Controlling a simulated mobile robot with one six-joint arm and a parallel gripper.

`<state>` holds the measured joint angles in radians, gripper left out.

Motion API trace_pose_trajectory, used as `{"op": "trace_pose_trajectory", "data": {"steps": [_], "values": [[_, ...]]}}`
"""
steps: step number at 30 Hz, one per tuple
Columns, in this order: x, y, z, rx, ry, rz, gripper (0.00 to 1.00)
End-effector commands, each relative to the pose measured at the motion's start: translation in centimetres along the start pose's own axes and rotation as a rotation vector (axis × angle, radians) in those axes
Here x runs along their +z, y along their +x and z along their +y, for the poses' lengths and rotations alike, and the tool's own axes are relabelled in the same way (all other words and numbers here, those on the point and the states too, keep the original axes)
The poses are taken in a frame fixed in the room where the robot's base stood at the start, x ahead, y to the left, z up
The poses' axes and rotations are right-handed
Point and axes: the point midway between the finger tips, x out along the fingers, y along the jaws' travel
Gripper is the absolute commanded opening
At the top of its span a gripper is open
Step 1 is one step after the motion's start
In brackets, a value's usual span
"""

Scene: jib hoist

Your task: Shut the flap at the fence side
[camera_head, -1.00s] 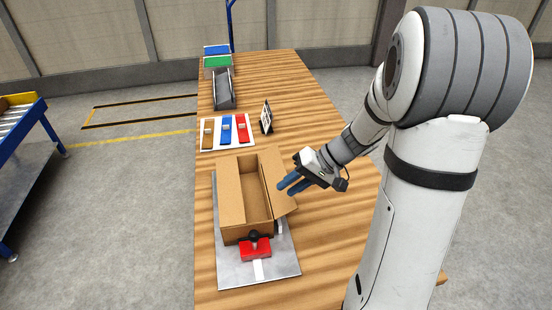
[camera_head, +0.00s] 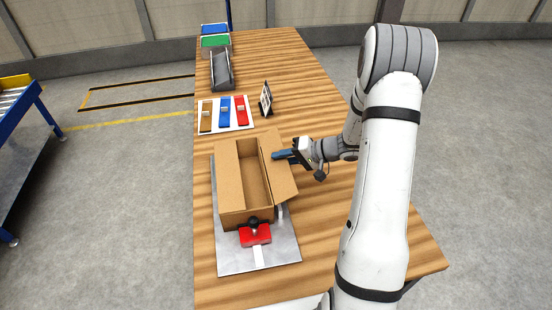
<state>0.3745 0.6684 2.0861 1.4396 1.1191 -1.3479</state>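An open brown cardboard box (camera_head: 235,215) stands on a grey metal plate (camera_head: 228,258). Its left flap (camera_head: 229,180) lies as a flat panel along the left side of the opening. Its right flap (camera_head: 281,182) is splayed outward to the right, and a small flap (camera_head: 270,142) shows at the far end. The box interior is partly open to view and looks empty. My gripper (camera_head: 280,155) has blue fingers pointing left, close to the far end of the right flap. I cannot tell whether they touch it, or how far apart the fingers are.
A red clamp (camera_head: 255,235) with a black knob sits at the box's near end. Beyond are a white board with brown, blue and red strips (camera_head: 225,111), a small sign (camera_head: 266,99), a grey chute (camera_head: 221,70) and green and blue bins (camera_head: 214,41).

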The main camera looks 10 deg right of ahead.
Motion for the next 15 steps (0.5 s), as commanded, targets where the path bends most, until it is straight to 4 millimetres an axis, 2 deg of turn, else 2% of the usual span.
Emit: {"op": "trace_pose_trajectory", "data": {"steps": [6, 13, 15], "values": [[0.0, 1.46, 0.01, 0.001, 0.0, 0.001, 0.25], [-0.02, 1.51, 0.03, 0.001, 0.0, 0.001, 0.25], [-0.02, 1.5, 0.03, 0.001, 0.0, 0.002, 0.21]]}}
